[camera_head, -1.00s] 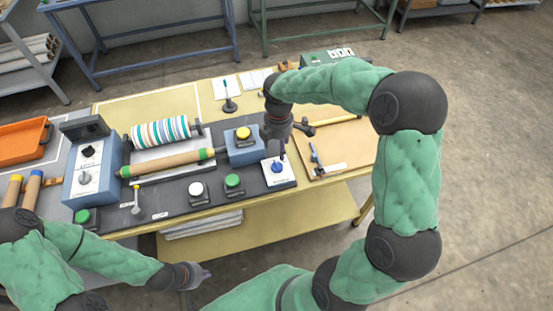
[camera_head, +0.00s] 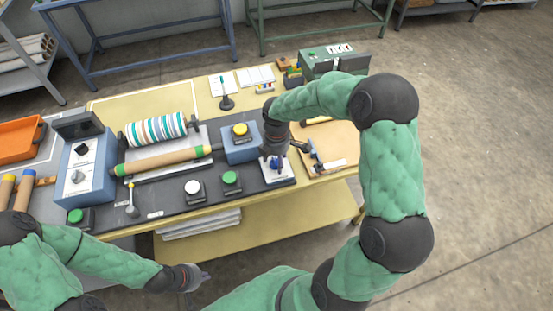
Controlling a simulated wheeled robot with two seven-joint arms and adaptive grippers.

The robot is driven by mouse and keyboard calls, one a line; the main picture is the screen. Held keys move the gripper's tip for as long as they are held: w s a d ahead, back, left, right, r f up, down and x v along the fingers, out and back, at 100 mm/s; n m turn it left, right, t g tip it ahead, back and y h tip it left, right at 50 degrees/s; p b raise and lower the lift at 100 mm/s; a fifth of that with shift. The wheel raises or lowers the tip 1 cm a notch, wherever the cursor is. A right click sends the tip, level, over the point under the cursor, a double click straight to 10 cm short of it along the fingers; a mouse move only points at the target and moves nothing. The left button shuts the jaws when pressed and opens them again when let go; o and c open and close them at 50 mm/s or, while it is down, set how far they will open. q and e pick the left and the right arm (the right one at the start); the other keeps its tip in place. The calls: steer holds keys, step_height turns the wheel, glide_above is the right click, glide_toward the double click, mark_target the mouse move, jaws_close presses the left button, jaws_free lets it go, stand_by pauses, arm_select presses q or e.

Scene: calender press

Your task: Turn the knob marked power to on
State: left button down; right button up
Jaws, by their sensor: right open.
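A blue knob (camera_head: 275,167) sits on a white plate (camera_head: 284,180) at the right end of the press's dark base. The plate's lettering is too small to read. My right gripper (camera_head: 276,157) points down at the blue knob, open, and partly hides it. Whether its fingers touch the knob cannot be told. A blue control box (camera_head: 88,187) at the left end carries a black knob (camera_head: 81,150) and a grey knob (camera_head: 77,176). Their markings are not legible. My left gripper (camera_head: 205,277) is low in front of the table, away from the controls; its jaws are unclear.
Green (camera_head: 230,178), white (camera_head: 193,187) and yellow (camera_head: 240,130) buttons stand on the press. A striped roller (camera_head: 157,129) and a tan roller (camera_head: 165,160) lie behind. A clipboard-like board (camera_head: 340,148) and small fittings lie right of my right gripper. An orange tray (camera_head: 20,140) is far left.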

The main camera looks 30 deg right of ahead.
steer(key=c, duration=1.1)
steer(key=shift+m, duration=0.4)
steer(key=m, duration=0.5)
steer(key=shift+s+f+m, duration=0.1)
steer(key=shift+s+m, duration=0.05)
steer(key=shift+m, duration=0.15)
steer(key=m, duration=0.5)
steer(key=shift+s+a+f+m, duration=0.1)
steer(key=shift+s+a+m, duration=0.05)
steer(key=shift+m, duration=0.15)
steer(key=shift+s, duration=0.1)
steer(key=o, duration=1.1)
steer(key=shift+w, duration=0.2)
